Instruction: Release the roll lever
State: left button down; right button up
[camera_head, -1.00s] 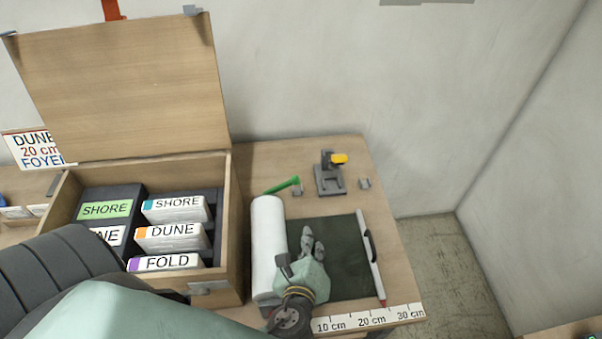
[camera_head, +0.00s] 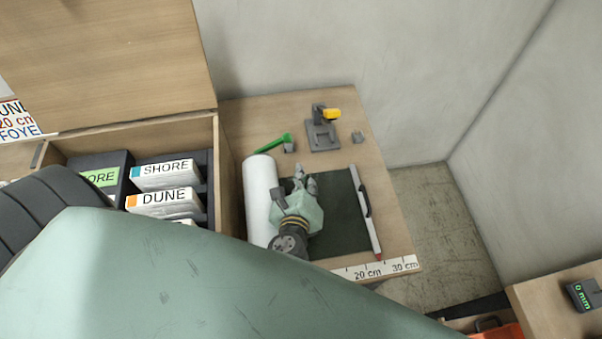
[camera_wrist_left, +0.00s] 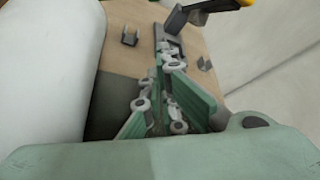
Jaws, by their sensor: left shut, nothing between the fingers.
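The green roll lever (camera_head: 273,143) slants beside a small grey bracket (camera_head: 289,146), just behind the far end of the white roll (camera_head: 261,200). My left gripper (camera_head: 305,182) is shut and empty above the dark green mat (camera_head: 345,215), right of the roll and apart from the lever. In the left wrist view its fingers (camera_wrist_left: 165,95) are centred, with the roll (camera_wrist_left: 45,75) on the left and a grey bracket (camera_wrist_left: 130,36) beyond. The lever does not show clearly there. My right gripper is not in view.
A grey stand with a yellow handle (camera_head: 322,128) and a small grey block (camera_head: 358,137) stand at the back. A white bar with a dark handle (camera_head: 366,212) lies along the mat's right edge. An open wooden box (camera_head: 228,190) with labelled cases stands left.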

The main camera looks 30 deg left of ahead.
aim_at(272, 145)
pick_arm(q)
jog(key=x, duration=0.7)
jog(key=shift+w+p, duration=0.3)
jog(key=shift+p, duration=0.05)
jog(key=shift+s+a+r+p, duration=0.15)
jog(key=shift+a+r+p, duration=0.2)
jog(key=shift+r+p, duration=0.2)
jog(key=shift+s+a+r+p, duration=0.15)
jog(key=shift+a+r+p, duration=0.25)
jog(key=shift+r+p, duration=0.1)
jog(key=shift+s+a+r, duration=0.25)
jog(key=shift+a+r, duration=0.15)
jog(key=shift+r, duration=0.1)
jog(key=shift+a, duration=0.1)
